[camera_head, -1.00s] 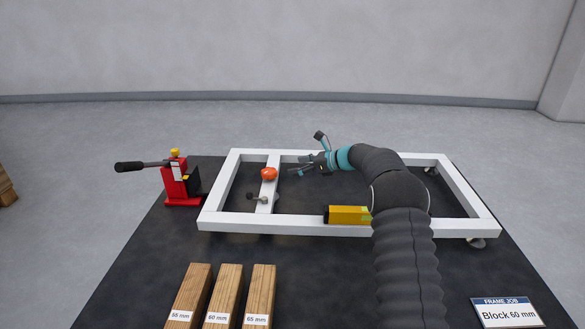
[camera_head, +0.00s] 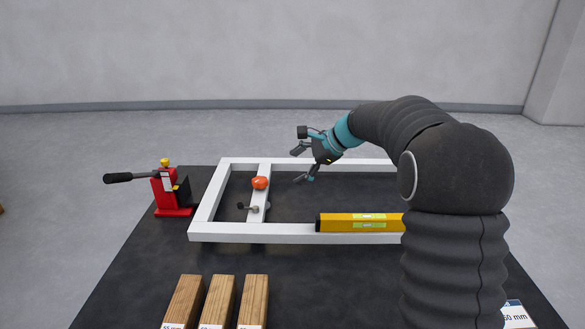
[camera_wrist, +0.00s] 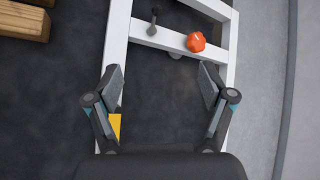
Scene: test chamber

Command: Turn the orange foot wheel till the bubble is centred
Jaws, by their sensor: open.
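The orange foot wheel (camera_head: 260,183) sits on the crossbar of the white frame (camera_head: 205,215). It also shows in the wrist view (camera_wrist: 196,42), beyond my fingertips and a little right of centre. The yellow spirit level (camera_head: 340,223) lies along the near rail of the frame; its bubble is too small to read. In the wrist view only a yellow piece of it (camera_wrist: 115,126) shows behind my left finger. My gripper (camera_head: 300,165) is open and empty above the frame, right of the foot wheel and apart from it. The wrist view shows both spread fingers (camera_wrist: 162,86).
A red jack (camera_head: 168,192) with a long black handle stands left of the frame. Several wooden blocks (camera_head: 218,300) lie at the front. A small dark lever (camera_head: 253,208) is on the crossbar near the wheel. A job sign (camera_head: 516,315) is partly hidden at front right.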

